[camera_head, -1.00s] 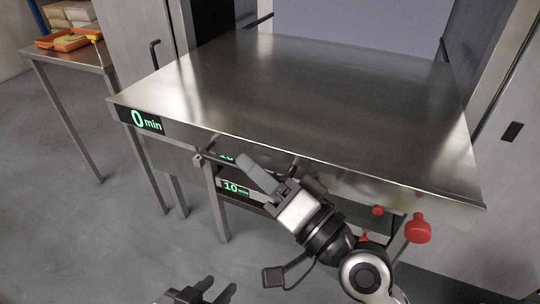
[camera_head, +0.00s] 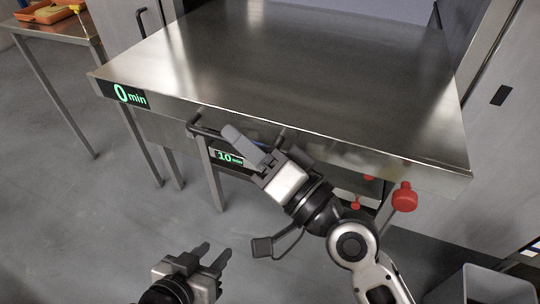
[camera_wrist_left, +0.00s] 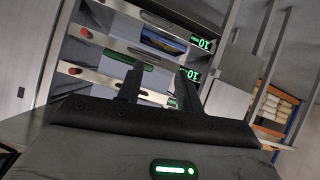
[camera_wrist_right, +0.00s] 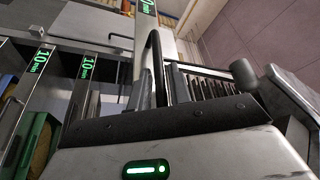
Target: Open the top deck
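The steel cooling unit shows its wide flat top deck (camera_head: 300,70) with a green "0 min" label (camera_head: 130,96) on its front. A dark bar handle (camera_head: 197,130) projects from the front; it curves up in the right wrist view (camera_wrist_right: 153,45). My right gripper (camera_head: 258,143) is at this handle. In the right wrist view, its fingers sit close on both sides of the bar. My left gripper (camera_head: 214,258) is open and empty, low in the head view and apart from the unit. Its two spread fingers show in the left wrist view (camera_wrist_left: 158,82).
Lower decks with "10 min" labels (camera_head: 229,158) sit underneath. Red knobs (camera_head: 404,197) are at the front right. A side table (camera_head: 50,30) with orange trays stands at the back left. A grey bin (camera_head: 490,285) is at the bottom right.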

